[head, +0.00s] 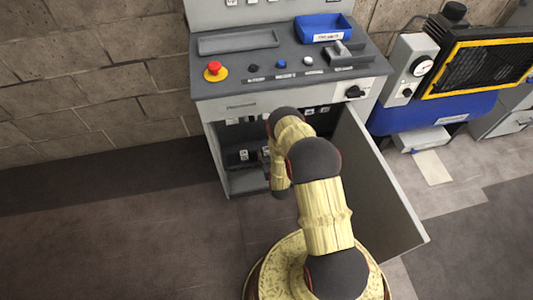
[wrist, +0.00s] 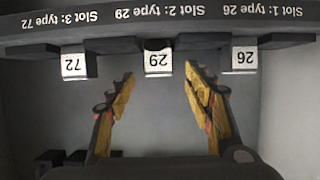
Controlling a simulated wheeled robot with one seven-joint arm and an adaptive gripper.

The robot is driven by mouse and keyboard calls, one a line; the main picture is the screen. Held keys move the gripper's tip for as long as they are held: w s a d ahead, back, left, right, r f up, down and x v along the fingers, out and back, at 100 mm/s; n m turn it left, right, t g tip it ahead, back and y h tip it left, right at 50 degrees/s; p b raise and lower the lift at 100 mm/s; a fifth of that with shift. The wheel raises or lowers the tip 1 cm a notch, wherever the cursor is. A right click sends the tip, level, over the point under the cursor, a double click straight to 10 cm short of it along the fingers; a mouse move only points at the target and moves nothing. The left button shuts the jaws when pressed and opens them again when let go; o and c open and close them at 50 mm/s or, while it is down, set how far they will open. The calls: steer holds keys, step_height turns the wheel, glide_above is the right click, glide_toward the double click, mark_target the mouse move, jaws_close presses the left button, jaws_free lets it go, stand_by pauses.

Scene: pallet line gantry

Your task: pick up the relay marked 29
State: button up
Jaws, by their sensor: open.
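The relay marked 29 (wrist: 158,60) is a dark block with a white label. It sits in the middle slot of a dark rail (wrist: 280,30) whose text reads "Slot 2: type 29", upside down in the wrist view. My gripper (wrist: 158,82) is open and empty. Its two fingers point at this relay, one to each side of its label, with a visible gap before it. The relay marked 72 (wrist: 75,65) is to the left and the relay marked 26 (wrist: 244,58) to the right. In the head view my arm hides the gripper inside the cabinet.
The cabinet (head: 215,155) stands open, its door (head: 375,180) swung out to the right of my arm. Several dark blocks (wrist: 62,158) lie at the lower left in the wrist view. A blue bin (head: 325,22) and a red stop button (head: 214,68) are on the console top.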

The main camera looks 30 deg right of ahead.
mark_target(267, 151)
steer(key=b+x, duration=0.2)
steer(key=x, duration=0.2)
steer(key=shift+d+f, duration=0.1)
steer(key=shift+c, duration=1.1)
steer(key=c, duration=1.1)
